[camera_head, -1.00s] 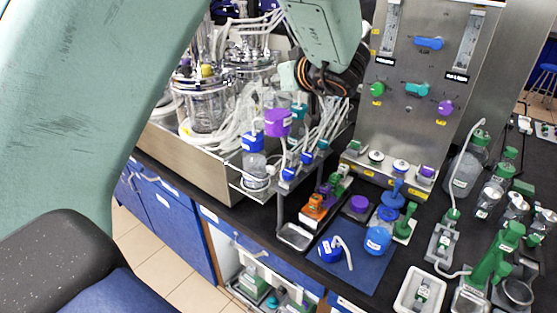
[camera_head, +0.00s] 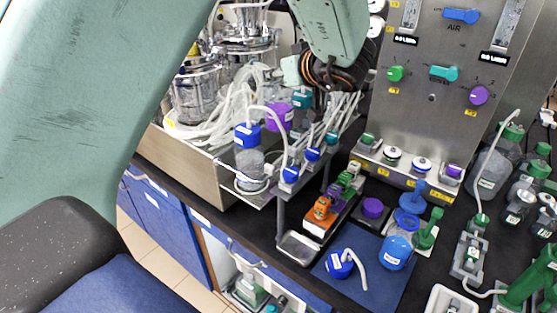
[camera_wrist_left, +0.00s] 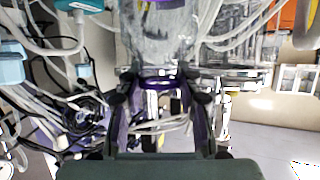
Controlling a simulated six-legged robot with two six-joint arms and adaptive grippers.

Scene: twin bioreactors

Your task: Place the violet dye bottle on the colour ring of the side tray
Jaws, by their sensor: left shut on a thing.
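In the left wrist view, my left gripper (camera_wrist_left: 160,88) is shut on the violet dye bottle (camera_wrist_left: 160,40), a clear vessel with a violet band between the fingers. In the head view, the bottle's violet part with a white label (camera_head: 280,116) shows below my left wrist; my fingers are mostly hidden there. The side tray (camera_head: 248,189) is a metal shelf beside the bioreactor bench. A blue-capped bottle (camera_head: 249,160) stands on it, in front and left of the violet part. I cannot make out the colour ring. My right gripper is not in view.
Tubes and blue connectors (camera_head: 290,174) crowd the tray's right side. A blue mat (camera_head: 365,285) carries a blue bottle (camera_head: 397,252) and a blue cap with a tube. A control panel (camera_head: 450,120) stands behind. Green-capped bottles (camera_head: 490,170) are at right.

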